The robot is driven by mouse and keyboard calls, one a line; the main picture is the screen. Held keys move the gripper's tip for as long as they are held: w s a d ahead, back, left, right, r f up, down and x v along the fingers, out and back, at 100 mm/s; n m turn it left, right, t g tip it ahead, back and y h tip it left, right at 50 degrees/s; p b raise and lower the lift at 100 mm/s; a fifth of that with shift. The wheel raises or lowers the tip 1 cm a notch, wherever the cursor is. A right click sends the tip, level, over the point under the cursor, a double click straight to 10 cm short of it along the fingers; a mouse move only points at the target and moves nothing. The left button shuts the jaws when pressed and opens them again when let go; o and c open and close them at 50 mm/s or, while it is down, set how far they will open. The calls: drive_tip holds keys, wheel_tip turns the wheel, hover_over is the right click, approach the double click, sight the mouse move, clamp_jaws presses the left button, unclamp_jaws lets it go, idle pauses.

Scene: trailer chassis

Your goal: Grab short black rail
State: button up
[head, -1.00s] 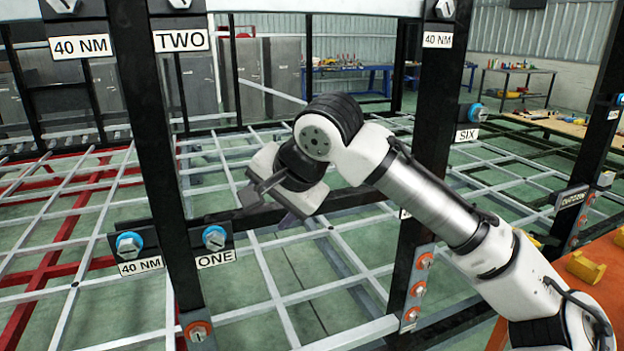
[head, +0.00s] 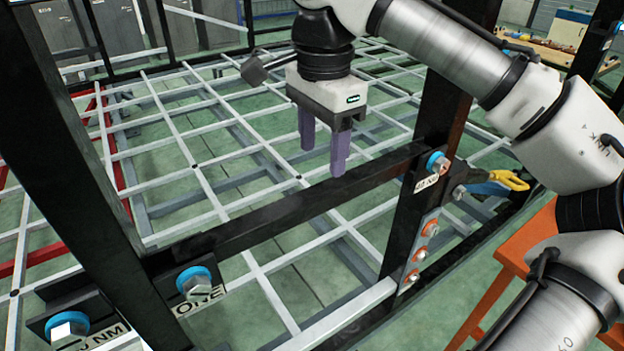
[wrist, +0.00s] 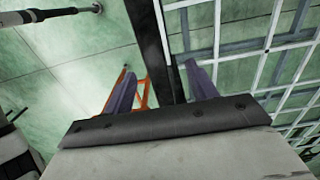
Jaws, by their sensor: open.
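The short black rail (head: 268,213) runs level between two black upright posts, from the bolt by the ONE label at lower left to the bolt at right. My gripper (head: 323,160) points down at the right half of the rail, its two purple-grey fingers apart and empty. One fingertip overlaps the rail's top edge in the head view. In the wrist view, the rail (wrist: 151,45) passes between the open fingers (wrist: 160,70), closer to the right one. Whether the fingertips are above the rail or beside its sides is hard to tell.
Black posts (head: 75,165) stand at left and beside my arm at right. A grey lattice frame (head: 180,140) lies below and behind the rail. An orange table (head: 515,265) and a yellow-handled tool (head: 508,180) are at right.

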sight(325, 187)
drive_tip(key=f, duration=0.2)
drive_tip(key=f+p, duration=0.1)
drive_tip(key=f, duration=0.1)
drive_tip(key=s+f, duration=0.1)
drive_tip(key=f, duration=0.1)
drive_tip(key=shift+d+p, duration=0.35)
drive_tip(key=shift+w+f, duration=0.1)
drive_tip(key=shift+f, duration=0.55)
clamp_jaws()
drive_tip(key=shift+r, duration=0.1)
